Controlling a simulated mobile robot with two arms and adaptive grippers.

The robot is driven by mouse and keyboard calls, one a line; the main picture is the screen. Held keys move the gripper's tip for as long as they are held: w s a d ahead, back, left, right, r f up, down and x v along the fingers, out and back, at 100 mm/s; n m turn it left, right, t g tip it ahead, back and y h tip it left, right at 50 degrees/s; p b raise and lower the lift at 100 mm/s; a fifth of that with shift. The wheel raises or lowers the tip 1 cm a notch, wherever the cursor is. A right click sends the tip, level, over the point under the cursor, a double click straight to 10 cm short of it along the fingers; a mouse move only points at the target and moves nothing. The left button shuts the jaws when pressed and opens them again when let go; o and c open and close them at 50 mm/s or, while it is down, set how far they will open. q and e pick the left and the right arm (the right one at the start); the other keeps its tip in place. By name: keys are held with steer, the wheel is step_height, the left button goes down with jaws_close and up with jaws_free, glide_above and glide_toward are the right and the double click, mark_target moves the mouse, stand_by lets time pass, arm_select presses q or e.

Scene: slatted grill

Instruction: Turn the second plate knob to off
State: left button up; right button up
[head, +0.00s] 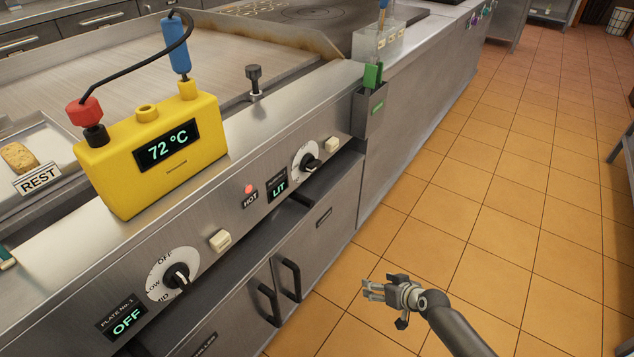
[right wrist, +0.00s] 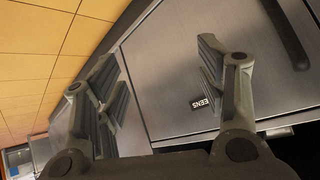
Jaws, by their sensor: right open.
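The second plate knob (head: 311,162) is black on a white dial on the grill's front panel, right of a lit "LIT" display (head: 278,185) and a red light marked HOT (head: 248,189). The dial's lettering there is too small to read. The first plate knob (head: 179,276) is further left, beside a "PLATE No.1" display (head: 126,320) that reads OFF. My right gripper (head: 372,289) is open and empty, over the floor, lower than the second knob and to its right. In the right wrist view the spread fingers (right wrist: 160,90) face a steel cabinet front. My left gripper is not in view.
A yellow thermometer box (head: 160,150) reading 72 °C stands on the grill edge. Cream buttons (head: 220,240) sit beside the dials. Cabinet doors with black handles (head: 290,279) are below. A green-handled tool (head: 372,76) sits in a holder. The tiled floor (head: 480,200) at right is clear.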

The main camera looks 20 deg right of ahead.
steer(key=w+a+r+n+t+y+b, duration=0.1)
steer(key=w+r+t+y+b, duration=0.15)
steer(key=w+r, duration=0.35)
steer(key=w+r+t+y+b, duration=0.1)
steer(key=w+r+b, duration=0.25)
steer(key=r, duration=0.55)
steer(key=n+t+y+b, duration=0.2)
steer(key=n+y+b, duration=0.2)
steer(key=n+y, duration=0.15)
glide_toward(317, 166)
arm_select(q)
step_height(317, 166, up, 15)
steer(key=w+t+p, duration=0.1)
arm_select(e)
steer(key=shift+m, duration=0.25)
steer(key=x, duration=1)
steer(key=shift+d, duration=0.1)
steer(key=shift+c, duration=0.5)
steer(key=c, duration=0.9)
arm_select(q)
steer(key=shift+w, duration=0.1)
